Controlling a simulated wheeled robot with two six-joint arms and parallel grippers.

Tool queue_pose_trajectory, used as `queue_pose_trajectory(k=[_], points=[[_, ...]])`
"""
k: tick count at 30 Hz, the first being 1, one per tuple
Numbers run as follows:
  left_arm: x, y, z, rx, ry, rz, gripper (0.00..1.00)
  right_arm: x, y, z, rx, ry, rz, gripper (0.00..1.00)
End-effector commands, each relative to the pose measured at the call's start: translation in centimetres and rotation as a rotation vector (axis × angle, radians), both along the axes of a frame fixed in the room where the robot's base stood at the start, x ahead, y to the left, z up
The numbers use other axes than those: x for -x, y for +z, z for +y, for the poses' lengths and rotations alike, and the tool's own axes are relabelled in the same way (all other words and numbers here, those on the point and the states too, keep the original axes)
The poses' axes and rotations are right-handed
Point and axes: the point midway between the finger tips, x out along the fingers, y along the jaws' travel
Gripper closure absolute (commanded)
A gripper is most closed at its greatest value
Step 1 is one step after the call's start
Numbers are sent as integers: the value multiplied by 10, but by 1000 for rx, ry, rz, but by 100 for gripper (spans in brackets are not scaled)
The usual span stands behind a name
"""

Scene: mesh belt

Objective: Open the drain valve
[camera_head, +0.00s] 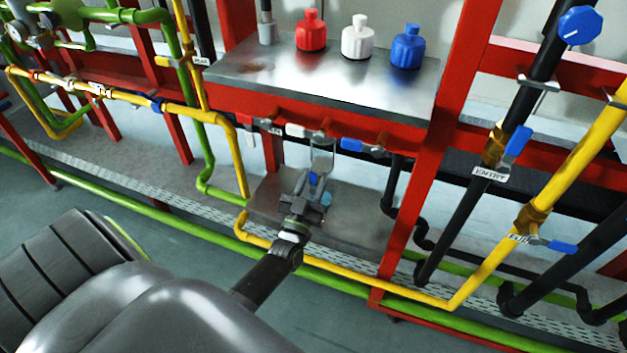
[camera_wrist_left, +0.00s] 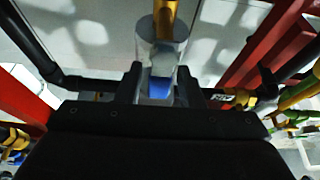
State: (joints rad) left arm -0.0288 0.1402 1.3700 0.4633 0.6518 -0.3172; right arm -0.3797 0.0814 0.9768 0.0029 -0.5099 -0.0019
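My left gripper (camera_head: 321,158) reaches up from the lower left to the front edge of the metal-topped red bench. Its fingertips are at the middle of a row of small valves, beside the white handle (camera_head: 297,131). In the left wrist view the fingers (camera_wrist_left: 160,88) stand apart, with a blue piece and a grey cylinder (camera_wrist_left: 160,52) between or just beyond them. I cannot tell whether they touch. A blue handle (camera_head: 352,145) is right of the gripper and a red handle (camera_head: 253,119) left. I read no drain label. My right gripper is not in view.
Red, white and blue bottles (camera_head: 357,38) stand on the bench top (camera_head: 275,75). A red post (camera_head: 425,180) is right of the gripper. Yellow pipe (camera_head: 350,280) runs low in front. More blue-handled valves (camera_head: 518,141) are on pipes at the right.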

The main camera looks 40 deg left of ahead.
Motion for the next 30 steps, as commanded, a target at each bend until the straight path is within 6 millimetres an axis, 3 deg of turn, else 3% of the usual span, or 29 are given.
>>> queue_pose_trajectory(k=[10,14,30], points=[[1,-1,0,-3,0,1,58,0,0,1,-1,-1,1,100],[10,-6,-2,-2,0,4,58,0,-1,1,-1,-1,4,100],[120,-53,-29,-2,2,4,58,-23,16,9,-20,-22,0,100]])
